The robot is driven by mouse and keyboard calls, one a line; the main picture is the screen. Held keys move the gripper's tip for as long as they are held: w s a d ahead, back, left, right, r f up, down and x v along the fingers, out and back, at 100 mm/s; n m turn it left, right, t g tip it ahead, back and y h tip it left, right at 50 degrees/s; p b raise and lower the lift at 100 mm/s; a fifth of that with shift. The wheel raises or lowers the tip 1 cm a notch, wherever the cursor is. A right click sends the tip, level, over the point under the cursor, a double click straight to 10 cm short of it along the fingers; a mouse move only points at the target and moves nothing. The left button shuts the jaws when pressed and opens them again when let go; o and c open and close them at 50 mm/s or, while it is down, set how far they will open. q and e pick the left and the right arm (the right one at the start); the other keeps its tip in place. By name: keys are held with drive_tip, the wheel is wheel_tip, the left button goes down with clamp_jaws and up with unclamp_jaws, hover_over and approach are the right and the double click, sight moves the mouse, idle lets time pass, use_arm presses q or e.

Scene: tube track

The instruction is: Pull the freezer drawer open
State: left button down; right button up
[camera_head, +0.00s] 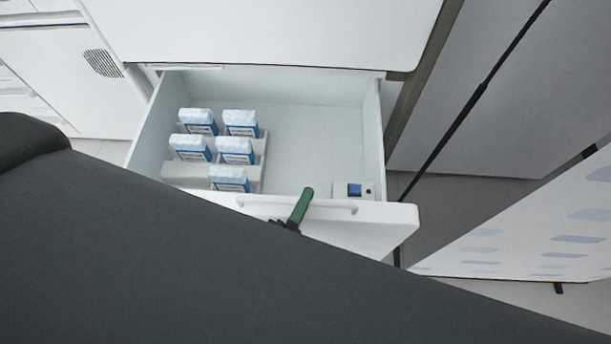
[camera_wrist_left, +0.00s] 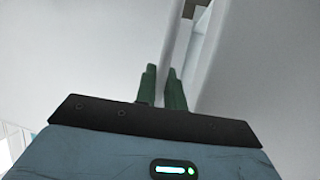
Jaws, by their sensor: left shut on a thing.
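My dark arm covers the lower part of the head view and hides much of the drawer front. My right gripper is not in view.
Inside the drawer, several blue-and-white packs (camera_head: 229,179) stand in a pale rack (camera_head: 252,183) at the left. A small box with a blue top (camera_head: 354,190) sits at the front right. A patterned white panel (camera_head: 540,235) stands right of the drawer.

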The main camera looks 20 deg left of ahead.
use_arm(q)
drive_tip(key=s, duration=0.1)
drive_tip(key=s+d, duration=0.1)
drive_tip(key=s, duration=0.1)
drive_tip(key=shift+s, duration=0.55)
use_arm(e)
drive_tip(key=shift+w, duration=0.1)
use_arm(q)
drive_tip(key=c, duration=1.8)
unclamp_jaws()
drive_tip(key=shift+o, duration=0.2)
drive_tip(key=shift+d, duration=0.1)
